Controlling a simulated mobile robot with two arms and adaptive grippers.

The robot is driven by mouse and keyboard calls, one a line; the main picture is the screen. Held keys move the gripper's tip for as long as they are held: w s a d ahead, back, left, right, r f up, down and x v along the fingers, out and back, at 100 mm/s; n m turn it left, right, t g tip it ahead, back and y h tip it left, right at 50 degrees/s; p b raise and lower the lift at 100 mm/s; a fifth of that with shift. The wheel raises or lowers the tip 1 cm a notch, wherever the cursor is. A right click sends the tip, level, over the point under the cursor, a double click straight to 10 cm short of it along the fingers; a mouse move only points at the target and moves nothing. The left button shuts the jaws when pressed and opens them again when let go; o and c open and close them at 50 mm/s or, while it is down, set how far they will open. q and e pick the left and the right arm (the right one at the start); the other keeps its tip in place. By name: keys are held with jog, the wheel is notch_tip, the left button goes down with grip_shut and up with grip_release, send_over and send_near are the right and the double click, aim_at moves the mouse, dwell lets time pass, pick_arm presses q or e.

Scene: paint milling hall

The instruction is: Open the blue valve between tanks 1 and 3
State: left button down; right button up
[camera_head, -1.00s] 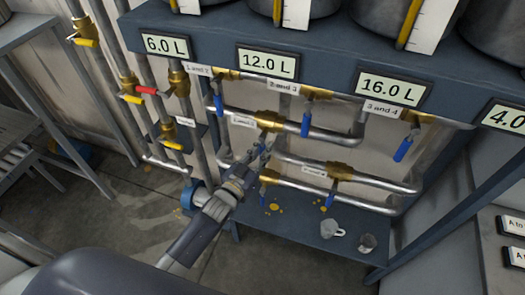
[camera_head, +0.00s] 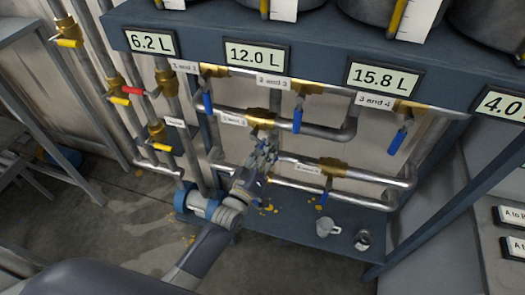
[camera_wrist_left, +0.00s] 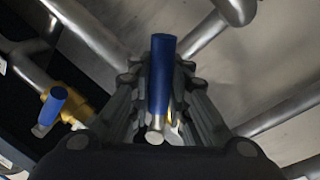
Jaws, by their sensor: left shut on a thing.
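The valve labelled "1 and 3" has a brass body (camera_head: 262,117) on the middle pipe, with its label (camera_head: 233,119) to the left. In the head view my left gripper (camera_head: 266,153) is at this valve, just below the brass body, and hides its handle. In the left wrist view the blue handle (camera_wrist_left: 160,85) stands between the fingers of my left gripper (camera_wrist_left: 160,62), which are shut on it. My right gripper is in neither view.
Other blue handles hang nearby, at the "2 and 3" valve (camera_head: 298,119) and the "3 and 4" valve (camera_head: 397,140). Level displays read 6.2 L (camera_head: 152,42), 12.0 L (camera_head: 257,55) and 15.8 L (camera_head: 384,77). A mug (camera_head: 327,227) stands on the lower shelf.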

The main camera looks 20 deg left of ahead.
pick_arm(q)
jog(key=n, duration=0.1)
jog(key=d+n, duration=0.1)
jog(key=n, duration=0.1)
jog(key=shift+s+d+r+t+y, duration=0.1)
jog(key=shift+r+t+y, duration=0.2)
jog(key=shift+r+y, duration=0.1)
jog(key=n, duration=0.1)
jog(key=r+n+y, duration=0.1)
jog(key=n, duration=0.1)
jog(key=shift+d+r+n+b, duration=0.1)
jog(key=shift+d+n+b, duration=0.2)
jog(key=shift+d+b, duration=0.1)
jog(key=n, duration=0.1)
jog(key=r+n, duration=0.1)
jog(key=n, duration=0.1)
jog(key=r+n+y, duration=0.1)
jog(key=shift+d+n+t, duration=0.2)
jog(key=shift+n+t, duration=0.1)
jog(key=shift+n, duration=0.1)
jog(key=shift+r+n, duration=0.2)
jog(key=shift+n, duration=0.2)
jog(key=c, duration=1.5)
grip_release()
jog(key=shift+c, duration=0.2)
jog(key=shift+s+r, duration=0.1)
jog(key=shift+r, duration=0.1)
